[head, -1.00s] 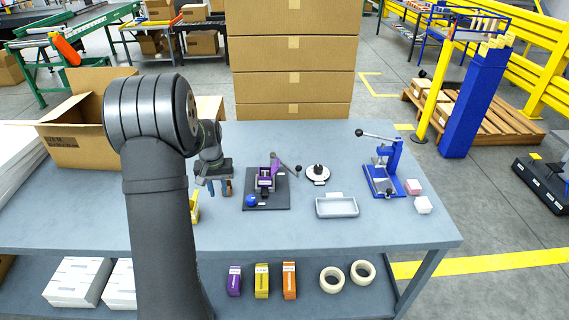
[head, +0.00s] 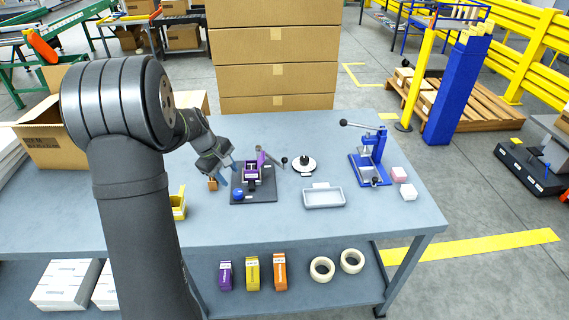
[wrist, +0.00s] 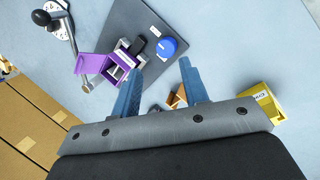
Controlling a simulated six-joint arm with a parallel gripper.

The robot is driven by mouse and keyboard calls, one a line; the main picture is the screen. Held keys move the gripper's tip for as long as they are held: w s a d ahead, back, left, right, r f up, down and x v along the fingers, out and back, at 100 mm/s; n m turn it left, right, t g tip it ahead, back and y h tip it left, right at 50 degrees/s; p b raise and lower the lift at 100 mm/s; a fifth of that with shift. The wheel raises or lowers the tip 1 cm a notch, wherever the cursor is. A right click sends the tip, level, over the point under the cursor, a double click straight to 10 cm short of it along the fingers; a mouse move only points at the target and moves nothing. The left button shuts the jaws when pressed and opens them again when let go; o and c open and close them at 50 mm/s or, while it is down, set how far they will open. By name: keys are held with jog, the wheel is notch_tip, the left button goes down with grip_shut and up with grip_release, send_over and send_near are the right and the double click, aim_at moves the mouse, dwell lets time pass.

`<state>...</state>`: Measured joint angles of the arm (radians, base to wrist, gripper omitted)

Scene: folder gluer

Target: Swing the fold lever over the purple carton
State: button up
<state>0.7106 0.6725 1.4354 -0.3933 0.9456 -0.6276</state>
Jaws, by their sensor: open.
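The purple carton (head: 250,174) sits in a fixture on a dark base plate (head: 266,193); it also shows in the wrist view (wrist: 118,69). A purple flap stands up at its back. The grey fold lever (head: 270,156) slants out right of the carton and ends in a black ball, swung away from the carton top.
A blue knob (head: 238,195) is on the plate's front left. A round disc (head: 304,165), grey tray (head: 324,197) and blue press (head: 370,160) stand right. The table front is clear.

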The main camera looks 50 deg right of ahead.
aim_at(284, 161)
jog(key=s+d+r+n+h, duration=0.55)
jog(key=r+n, duration=0.25)
jog(key=n, duration=0.6)
jog(key=shift+g, duration=0.3)
jog(key=shift+w+x, duration=0.2)
jog(key=shift+x, duration=8.5)
grip_shut()
